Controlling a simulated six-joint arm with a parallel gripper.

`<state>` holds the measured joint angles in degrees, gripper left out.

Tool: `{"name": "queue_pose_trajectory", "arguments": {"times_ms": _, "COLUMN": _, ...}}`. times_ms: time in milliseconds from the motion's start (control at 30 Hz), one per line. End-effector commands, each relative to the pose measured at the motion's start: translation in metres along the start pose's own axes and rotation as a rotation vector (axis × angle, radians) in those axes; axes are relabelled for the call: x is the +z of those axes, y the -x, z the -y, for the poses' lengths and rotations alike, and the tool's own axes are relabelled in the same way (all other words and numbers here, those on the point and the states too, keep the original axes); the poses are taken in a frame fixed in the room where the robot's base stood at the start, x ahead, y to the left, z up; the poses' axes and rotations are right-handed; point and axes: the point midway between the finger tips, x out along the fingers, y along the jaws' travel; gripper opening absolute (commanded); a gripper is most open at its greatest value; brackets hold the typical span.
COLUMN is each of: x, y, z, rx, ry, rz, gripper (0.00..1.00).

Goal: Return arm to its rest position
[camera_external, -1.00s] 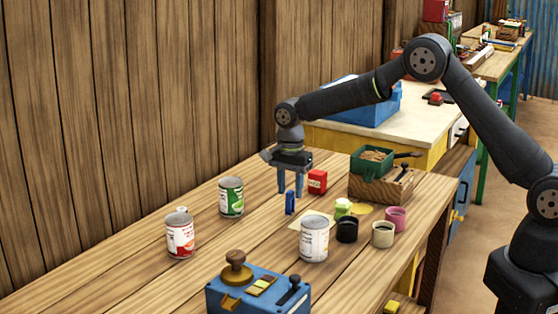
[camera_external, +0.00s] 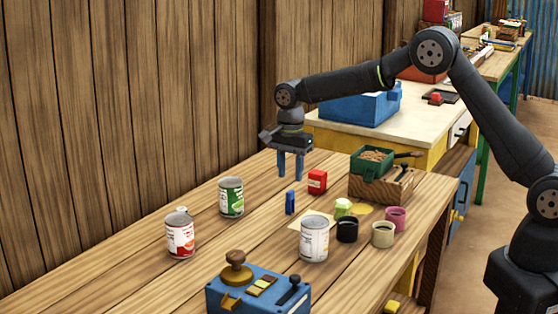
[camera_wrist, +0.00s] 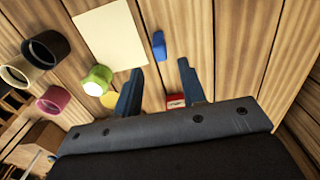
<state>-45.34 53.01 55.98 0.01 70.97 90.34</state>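My gripper (camera_external: 290,167) hangs fingers-down above the wooden table (camera_external: 150,285). Its two blue fingers are apart, with nothing between them. In the wrist view my gripper (camera_wrist: 158,88) also shows its fingers spread and empty. A small blue block (camera_external: 290,202) stands on the table below and apart from the fingers; the blue block (camera_wrist: 159,46) lies ahead of them in the wrist view. A red box (camera_external: 317,182) stands to the right of the fingers in the external view. My arm is bent, its elbow high at the upper right.
Cans in green (camera_external: 231,197), red (camera_external: 180,234) and white (camera_external: 314,239) stand on the table. Black (camera_external: 347,230), cream (camera_external: 383,234) and pink (camera_external: 396,218) cups are at right, near a wooden crate (camera_external: 372,189). A blue control box (camera_external: 258,292) is in front.

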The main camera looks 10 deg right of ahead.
Motion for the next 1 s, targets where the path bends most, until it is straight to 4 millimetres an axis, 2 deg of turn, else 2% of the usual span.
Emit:
{"name": "queue_pose_trajectory", "arguments": {"times_ms": 167, "x": 0.0, "y": 0.038, "z": 0.001, "rx": -0.003, "ry": 0.0, "rz": 0.0, "gripper": 0.38}}
{"name": "queue_pose_trajectory", "arguments": {"times_ms": 300, "x": 0.0, "y": 0.005, "z": -0.001, "rx": 0.006, "ry": 0.0, "rz": 0.0, "gripper": 0.38}}
{"name": "queue_pose_trajectory", "arguments": {"times_ms": 767, "x": 0.0, "y": -0.087, "z": -0.001, "rx": 0.003, "ry": 0.0, "rz": 0.0, "gripper": 0.38}}
{"name": "queue_pose_trajectory", "arguments": {"times_ms": 1000, "x": -0.001, "y": -0.04, "z": 0.0, "rx": -0.003, "ry": 0.0, "rz": 0.0, "gripper": 0.38}}
